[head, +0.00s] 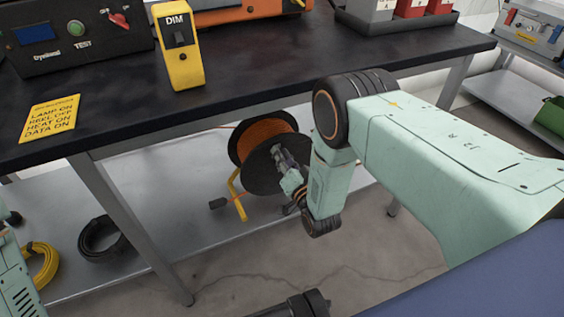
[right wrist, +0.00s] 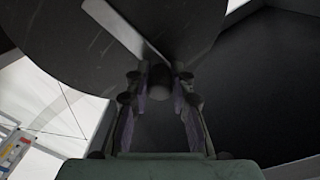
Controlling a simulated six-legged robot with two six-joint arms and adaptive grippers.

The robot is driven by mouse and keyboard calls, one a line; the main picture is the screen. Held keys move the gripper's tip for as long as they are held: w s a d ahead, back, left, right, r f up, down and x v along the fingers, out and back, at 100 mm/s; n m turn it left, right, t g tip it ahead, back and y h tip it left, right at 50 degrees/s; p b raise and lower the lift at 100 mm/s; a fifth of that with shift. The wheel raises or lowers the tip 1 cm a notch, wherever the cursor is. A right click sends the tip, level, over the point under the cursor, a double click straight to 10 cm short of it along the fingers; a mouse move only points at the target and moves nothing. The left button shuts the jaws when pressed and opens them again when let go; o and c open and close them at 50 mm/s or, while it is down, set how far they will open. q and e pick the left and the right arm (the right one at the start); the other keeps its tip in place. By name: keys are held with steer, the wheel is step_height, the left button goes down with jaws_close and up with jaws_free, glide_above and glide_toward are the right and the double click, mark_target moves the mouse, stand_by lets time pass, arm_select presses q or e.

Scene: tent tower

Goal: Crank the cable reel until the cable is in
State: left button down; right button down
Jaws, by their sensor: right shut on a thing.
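The cable reel (head: 262,138) stands under the dark bench on a yellow stand (head: 237,196), with orange cable wound between its black discs. A short length of orange cable hangs by the stand, with a dark plug (head: 217,203) at its end. My right gripper (head: 283,160) is at the reel's near disc. In the right wrist view the reel's disc (right wrist: 60,40) fills the upper left, with a pale crank arm (right wrist: 118,25) across it. The dark crank knob (right wrist: 158,82) sits between the fingers of my right gripper (right wrist: 160,85), which is shut on it. My left gripper is not clearly seen.
The bench top (head: 260,75) is above the reel, with its leg (head: 130,225) to the left. A yellow DIM box (head: 178,50) and a yellow card (head: 50,118) sit on it. Black (head: 100,237) and yellow (head: 45,265) cable coils lie on the lower shelf.

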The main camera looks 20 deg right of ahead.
steer(key=shift+s+d, duration=0.1)
steer(key=shift+d, duration=0.35)
steer(key=shift+d, duration=0.3)
steer(key=c, duration=1.1)
jaws_free()
steer(key=shift+c, duration=0.2)
steer(key=shift+a, duration=0.1)
steer(key=s, duration=1.1)
steer(key=shift+s+d+r, duration=0.15)
steer(key=shift+s+d, duration=0.2)
steer(key=shift+s, duration=0.05)
